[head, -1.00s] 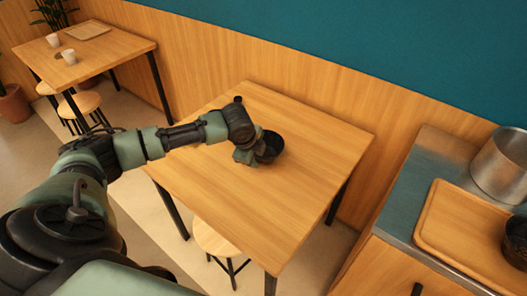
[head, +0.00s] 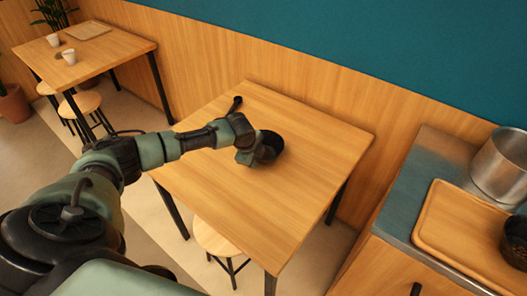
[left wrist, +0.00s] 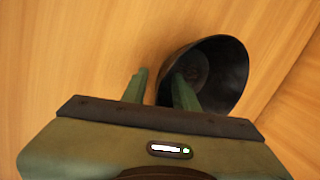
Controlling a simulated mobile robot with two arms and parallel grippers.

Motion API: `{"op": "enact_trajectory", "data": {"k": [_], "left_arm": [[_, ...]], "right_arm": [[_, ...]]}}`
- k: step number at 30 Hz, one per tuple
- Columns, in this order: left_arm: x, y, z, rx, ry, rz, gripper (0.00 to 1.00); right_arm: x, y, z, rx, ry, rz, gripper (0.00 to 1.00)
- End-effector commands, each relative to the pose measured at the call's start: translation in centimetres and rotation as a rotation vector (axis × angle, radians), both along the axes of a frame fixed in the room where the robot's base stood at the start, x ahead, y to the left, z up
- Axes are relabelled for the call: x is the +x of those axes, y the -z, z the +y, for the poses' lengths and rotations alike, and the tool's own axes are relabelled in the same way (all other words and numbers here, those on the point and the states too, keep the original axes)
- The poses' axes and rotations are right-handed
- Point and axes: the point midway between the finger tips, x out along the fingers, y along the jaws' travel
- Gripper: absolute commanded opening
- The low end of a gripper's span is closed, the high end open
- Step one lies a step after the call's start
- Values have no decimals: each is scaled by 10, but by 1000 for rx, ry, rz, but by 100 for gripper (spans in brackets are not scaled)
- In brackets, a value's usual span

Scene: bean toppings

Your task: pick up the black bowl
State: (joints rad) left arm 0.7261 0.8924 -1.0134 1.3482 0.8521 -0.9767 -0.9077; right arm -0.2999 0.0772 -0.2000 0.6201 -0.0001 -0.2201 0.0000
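The black bowl (head: 272,145) stands on the wooden table in the middle of the head view, partly hidden by my left gripper (head: 250,157). In the left wrist view the bowl (left wrist: 226,70) lies at upper centre, its dark inside showing. There my left gripper (left wrist: 160,88) has its two green fingers apart. One finger is outside the bowl and the other is over its inside, with the near wall between them. I see a gap between the fingers, and cannot tell whether either touches the wall. My right gripper is not in view.
The rest of this table (head: 290,190) is clear. At right, a metal counter holds a wooden tray (head: 455,235), a dark bowl (head: 515,243) and a steel pot (head: 500,165). A stool (head: 212,238) stands below the table.

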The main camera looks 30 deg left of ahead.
Motion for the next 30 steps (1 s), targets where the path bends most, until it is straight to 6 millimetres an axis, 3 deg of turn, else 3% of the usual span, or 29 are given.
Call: {"op": "enact_trajectory", "data": {"k": [1, 4, 30], "left_arm": [[0, 0, 0, 0, 0, 0, 26], [0, 0, 0, 0, -1, 0, 0], [-2, 1, 0, 0, -2, 5, 0]], "right_arm": [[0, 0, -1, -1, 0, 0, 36], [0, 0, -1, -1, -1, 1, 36], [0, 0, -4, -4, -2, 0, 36]]}}
